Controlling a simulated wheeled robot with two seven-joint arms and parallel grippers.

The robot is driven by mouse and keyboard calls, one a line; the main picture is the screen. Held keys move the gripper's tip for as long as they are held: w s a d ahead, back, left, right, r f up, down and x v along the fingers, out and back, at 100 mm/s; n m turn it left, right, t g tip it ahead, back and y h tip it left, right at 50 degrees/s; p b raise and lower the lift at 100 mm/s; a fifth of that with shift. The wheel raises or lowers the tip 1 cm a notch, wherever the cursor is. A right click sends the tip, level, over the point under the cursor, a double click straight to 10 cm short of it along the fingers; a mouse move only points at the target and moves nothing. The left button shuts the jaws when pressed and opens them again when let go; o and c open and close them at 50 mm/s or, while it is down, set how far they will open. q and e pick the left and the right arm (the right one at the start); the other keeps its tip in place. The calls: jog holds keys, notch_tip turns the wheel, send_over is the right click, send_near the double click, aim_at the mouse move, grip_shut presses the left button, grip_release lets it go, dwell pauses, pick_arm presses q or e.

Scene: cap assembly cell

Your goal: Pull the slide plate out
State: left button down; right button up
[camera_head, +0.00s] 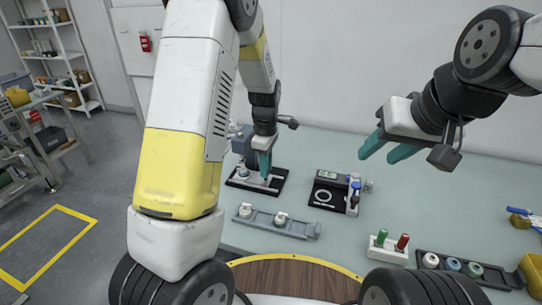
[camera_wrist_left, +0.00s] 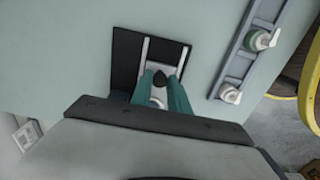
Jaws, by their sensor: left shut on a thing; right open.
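The black press base (camera_head: 237,184) stands on the table left of centre, with the light grey slide plate (camera_head: 256,181) on it. My left gripper (camera_head: 265,170) reaches down over the plate from above. In the left wrist view, its green fingers (camera_wrist_left: 160,88) are shut on a small black knob (camera_wrist_left: 160,79) at the plate. Part of the slide plate (camera_wrist_left: 165,68) shows between two pale rails; the fingers and my wrist hide the rest. My right gripper (camera_head: 382,147) is open and empty, raised above the table at the right.
A grey rail tray (camera_head: 262,224) with two white-topped parts lies in front of the base. A black gauge with a display (camera_head: 327,190) stands to the right. Further right are a holder with green and red pegs (camera_head: 388,250) and a dark tray of caps (camera_head: 495,280).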

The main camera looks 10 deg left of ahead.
pick_arm(q)
jog(key=d, duration=0.3)
jog(key=s+d, duration=0.1)
jog(key=d, duration=0.4)
jog(key=shift+s+d, duration=0.25)
jog(key=shift+d, duration=0.05)
jog(key=c, duration=1.3)
grip_release()
jog(key=shift+d, duration=0.1)
jog(key=shift+o, duration=0.2)
jog(key=shift+r, duration=0.2)
notch_tip(320, 180, up, 7)
jog(key=shift+r, duration=0.2)
jog(key=shift+r, duration=0.1)
